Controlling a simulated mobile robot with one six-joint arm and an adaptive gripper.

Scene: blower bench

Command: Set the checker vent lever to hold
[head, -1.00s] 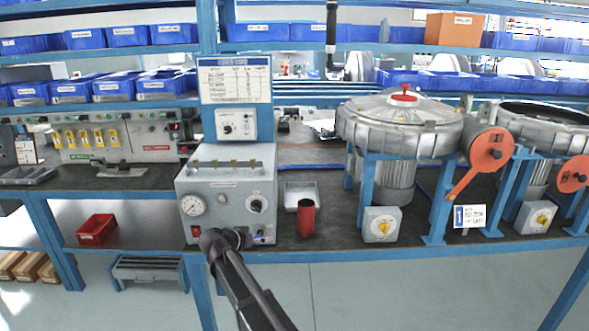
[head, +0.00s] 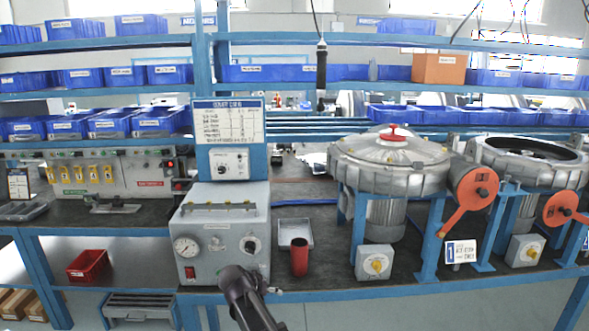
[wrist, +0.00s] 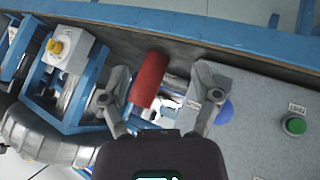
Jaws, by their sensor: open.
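The checker (head: 221,228) is a grey box on the bench with a gauge, a dial and a red switch on its front. My gripper (head: 238,278) is in front of its lower right front, where my arm hides part of the panel. In the wrist view my gripper (wrist: 160,80) has its fingers spread wide, with nothing held. A blue round part (wrist: 225,110) shows partly behind the right finger, beside the grey panel. I cannot tell whether it belongs to the vent lever. The lever's setting cannot be made out.
A red cylinder (head: 299,257) stands right of the checker and shows between the fingers in the wrist view (wrist: 150,80). A green button (wrist: 295,125) is on the grey panel. A grey tray (head: 295,226) lies behind the cylinder. Blower units (head: 390,160) stand to the right.

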